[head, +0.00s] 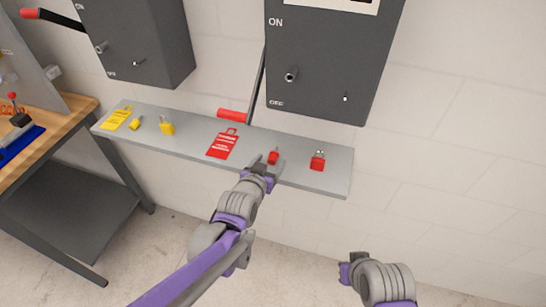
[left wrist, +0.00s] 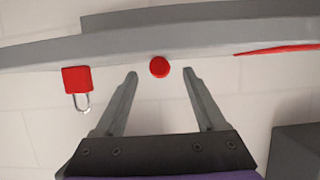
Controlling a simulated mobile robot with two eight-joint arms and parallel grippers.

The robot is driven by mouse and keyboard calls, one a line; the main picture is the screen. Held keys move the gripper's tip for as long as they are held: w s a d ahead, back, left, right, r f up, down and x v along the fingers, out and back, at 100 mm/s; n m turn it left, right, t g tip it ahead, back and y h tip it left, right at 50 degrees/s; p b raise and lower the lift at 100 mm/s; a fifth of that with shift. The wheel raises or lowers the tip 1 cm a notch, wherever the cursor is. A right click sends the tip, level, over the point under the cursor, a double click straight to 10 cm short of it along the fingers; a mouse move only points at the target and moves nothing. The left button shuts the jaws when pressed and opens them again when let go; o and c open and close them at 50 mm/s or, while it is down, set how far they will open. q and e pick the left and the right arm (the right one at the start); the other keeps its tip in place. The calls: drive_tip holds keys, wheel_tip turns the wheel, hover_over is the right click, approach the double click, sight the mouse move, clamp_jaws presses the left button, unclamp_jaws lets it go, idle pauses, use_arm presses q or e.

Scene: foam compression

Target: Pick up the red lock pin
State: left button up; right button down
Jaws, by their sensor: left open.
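The red lock pin (head: 273,157) stands on the grey shelf (head: 337,182), between the red tag and the red padlock. My left gripper (head: 262,170) is at the shelf's front edge, close to the pin in the head view. In the left wrist view its two fingers (left wrist: 160,73) are spread apart. The round red end of the pin (left wrist: 160,67) shows centred in the gap between the fingertips, with space on both sides; the fingers are not closed on it. My right gripper (head: 346,271) is low at the right, away from the shelf, and its fingers are not clear.
A red padlock (head: 317,161) lies right of the pin, a red tag (head: 222,144) left. A yellow tag (head: 117,118), yellow pin (head: 135,124) and yellow padlock (head: 167,128) are further left. A grey switch box (head: 327,60) with a red-handled lever (head: 232,115) hangs above.

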sight(274, 155)
use_arm(q)
drive_tip(key=shift+x, duration=1.25)
clamp_jaws()
